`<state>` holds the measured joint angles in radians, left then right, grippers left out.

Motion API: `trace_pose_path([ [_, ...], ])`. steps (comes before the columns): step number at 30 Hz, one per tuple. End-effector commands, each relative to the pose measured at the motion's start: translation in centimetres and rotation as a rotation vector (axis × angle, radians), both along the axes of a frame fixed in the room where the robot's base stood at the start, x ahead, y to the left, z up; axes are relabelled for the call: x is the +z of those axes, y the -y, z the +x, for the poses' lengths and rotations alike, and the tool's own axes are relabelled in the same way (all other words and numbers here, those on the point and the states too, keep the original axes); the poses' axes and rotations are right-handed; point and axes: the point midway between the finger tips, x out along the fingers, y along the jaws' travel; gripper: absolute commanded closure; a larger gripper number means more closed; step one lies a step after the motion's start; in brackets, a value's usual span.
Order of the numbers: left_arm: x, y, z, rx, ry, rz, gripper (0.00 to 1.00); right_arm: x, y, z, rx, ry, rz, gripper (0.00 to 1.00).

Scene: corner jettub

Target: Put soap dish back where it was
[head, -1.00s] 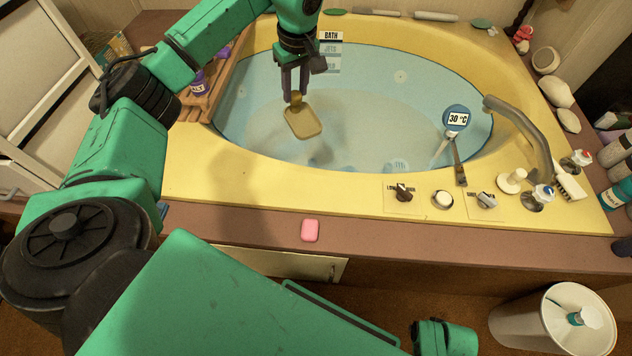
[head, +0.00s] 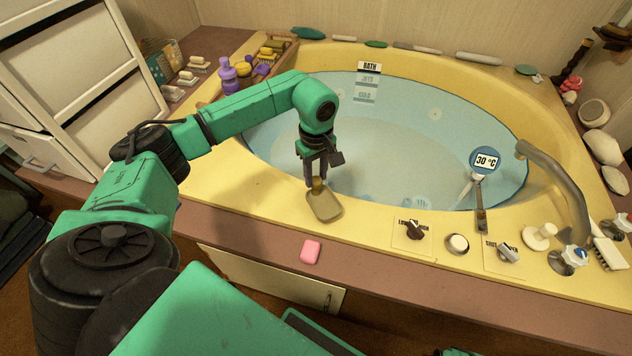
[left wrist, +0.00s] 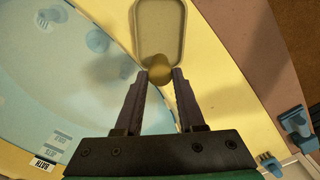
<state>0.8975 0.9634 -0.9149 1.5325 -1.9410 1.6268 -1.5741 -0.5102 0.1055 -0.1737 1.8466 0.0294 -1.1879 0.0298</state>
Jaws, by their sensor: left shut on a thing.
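The soap dish (head: 326,207) is a shallow, olive-tan tray with rounded corners and a small knob at one end. My left gripper (head: 317,181) is shut on this knob. The dish appears just over the tub's yellow near rim; I cannot tell whether it touches. In the left wrist view the dish (left wrist: 160,28) extends beyond the fingertips (left wrist: 160,74), looks empty and lies over the yellow rim. A pink soap bar (head: 310,251) lies on the brown ledge in front of the rim.
Several pale soap bars on small dishes (head: 187,77) stand on the back-left ledge, near a wooden tray (head: 288,55) with bottles. Tub knobs (head: 458,243), a thermometer (head: 486,161) and a faucet (head: 560,180) stand to the right. The brown ledge around the pink soap is clear.

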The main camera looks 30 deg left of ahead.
Motion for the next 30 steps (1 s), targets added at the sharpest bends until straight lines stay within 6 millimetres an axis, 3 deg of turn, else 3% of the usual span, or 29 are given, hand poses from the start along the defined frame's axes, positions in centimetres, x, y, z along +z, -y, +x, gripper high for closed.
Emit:
trace_pose_path([
  [3,-2.3,0.0,-0.1,0.001,-0.004,-0.001,1.00,0.7,-0.2,0.2,0.002,0.002,0.004,0.50],
  [13,-2.6,0.0,0.0,0.000,-0.001,0.000,1.00,1.1,-0.3,0.3,0.004,0.004,0.005,0.50],
  [14,-2.5,0.0,0.0,0.000,-0.001,0.000,0.54,1.2,-0.3,0.3,0.003,0.005,0.005,0.50],
  [15,-2.5,0.0,0.0,0.000,-0.001,0.000,0.39,1.2,-0.3,0.3,0.004,0.004,0.005,0.50],
  [16,-2.5,0.0,0.0,0.000,-0.001,0.000,0.32,1.2,-0.2,0.3,0.004,0.003,0.005,0.50],
  [26,-2.3,0.0,0.0,0.001,-0.001,0.000,0.32,1.3,-0.3,0.3,0.003,0.005,0.005,0.50],
  [30,-0.2,0.0,0.1,0.000,0.004,0.001,0.32,0.3,0.0,0.0,0.000,-0.003,0.000,0.50],
])
